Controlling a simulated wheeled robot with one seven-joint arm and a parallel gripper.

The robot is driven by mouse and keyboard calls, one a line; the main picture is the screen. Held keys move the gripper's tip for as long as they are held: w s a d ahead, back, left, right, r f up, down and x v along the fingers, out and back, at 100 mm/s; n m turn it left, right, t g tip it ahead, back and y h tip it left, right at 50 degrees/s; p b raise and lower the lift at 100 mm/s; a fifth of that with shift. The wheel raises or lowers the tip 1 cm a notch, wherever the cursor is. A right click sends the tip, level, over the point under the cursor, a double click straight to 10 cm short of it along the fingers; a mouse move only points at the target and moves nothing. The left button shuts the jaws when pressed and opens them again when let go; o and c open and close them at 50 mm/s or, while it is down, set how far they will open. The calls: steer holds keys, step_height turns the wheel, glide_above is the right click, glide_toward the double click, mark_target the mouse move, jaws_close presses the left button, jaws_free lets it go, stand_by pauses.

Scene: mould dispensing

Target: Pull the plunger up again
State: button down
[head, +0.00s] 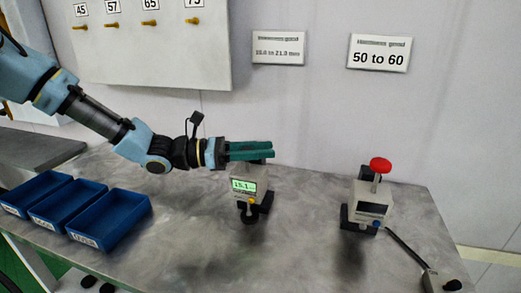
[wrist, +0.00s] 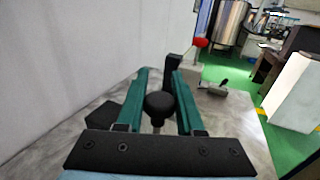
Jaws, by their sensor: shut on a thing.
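The gauge (head: 249,186) with a lit green display stands on the table, and its display reads about 15.1, with the last part unclear. My gripper (head: 270,150) reaches in from the left with its green fingers level, just above this gauge. In the wrist view my gripper (wrist: 160,73) has its two fingers on either side of the black round plunger knob (wrist: 160,102) and is shut on it. A short thin stem shows below the knob. In the head view the fingers hide the knob.
A second gauge (head: 370,204) with a red knob (head: 380,165) and dark display stands to the right, with a lever (head: 405,246) beside it. Blue trays (head: 110,218) lie at the left. Wall signs (head: 379,53) and a peg board (head: 140,50) are behind.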

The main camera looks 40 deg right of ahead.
steer(key=shift+r+p, duration=1)
steer(key=shift+p, duration=0.1)
steer(key=shift+f, duration=0.1)
steer(key=c, duration=0.6)
jaws_free()
steer(key=shift+o, duration=0.2)
steer(key=b+v, duration=0.3)
steer(key=v, duration=0.8)
